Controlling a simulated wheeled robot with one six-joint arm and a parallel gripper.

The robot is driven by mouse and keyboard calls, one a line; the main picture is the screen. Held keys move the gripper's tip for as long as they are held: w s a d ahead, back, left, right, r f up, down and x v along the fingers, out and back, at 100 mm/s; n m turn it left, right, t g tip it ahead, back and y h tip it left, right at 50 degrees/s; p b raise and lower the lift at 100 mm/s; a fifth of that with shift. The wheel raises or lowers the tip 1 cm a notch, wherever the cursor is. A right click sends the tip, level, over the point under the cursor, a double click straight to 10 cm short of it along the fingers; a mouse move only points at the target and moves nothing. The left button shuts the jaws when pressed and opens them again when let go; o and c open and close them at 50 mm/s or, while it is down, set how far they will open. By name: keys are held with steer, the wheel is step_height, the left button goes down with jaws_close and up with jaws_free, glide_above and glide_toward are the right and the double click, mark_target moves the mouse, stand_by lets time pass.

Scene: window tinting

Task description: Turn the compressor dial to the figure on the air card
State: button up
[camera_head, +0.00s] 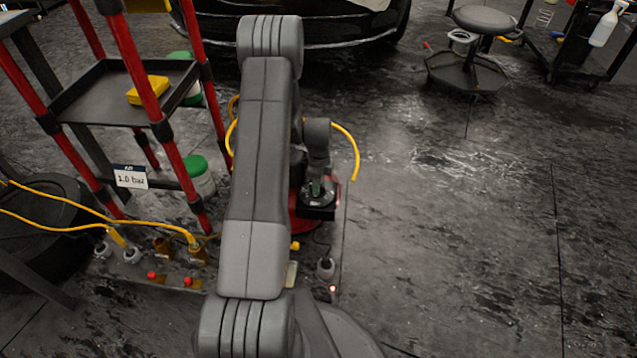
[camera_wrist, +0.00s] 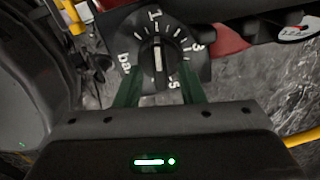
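The air card (camera_head: 131,177), a white label with a dark top strip, hangs on the red-framed cart at left and reads "1.0 bar". In the wrist view the compressor dial (camera_wrist: 158,60) is a black round knob with a white line on a dark plate. The plate shows 1, 3, 5 and "bar". The line runs nearly upright, its upper end towards the 1. My gripper (camera_wrist: 159,72) has its green fingers on both sides of the knob; whether they touch it is unclear.
The red-framed cart (camera_head: 150,85) with a dark shelf stands at left. A red body (camera_head: 303,222) shows partly behind my arm. A stool (camera_head: 470,55) stands at the back right. The floor at right is clear.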

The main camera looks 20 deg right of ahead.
step_height(320, 180, up, 14)
steer(key=p, duration=0.3)
steer(key=shift+p, duration=0.4)
steer(key=shift+f, duration=0.1)
step_height(320, 180, down, 14)
steer(key=b, duration=0.4)
steer(key=shift+m, duration=0.6)
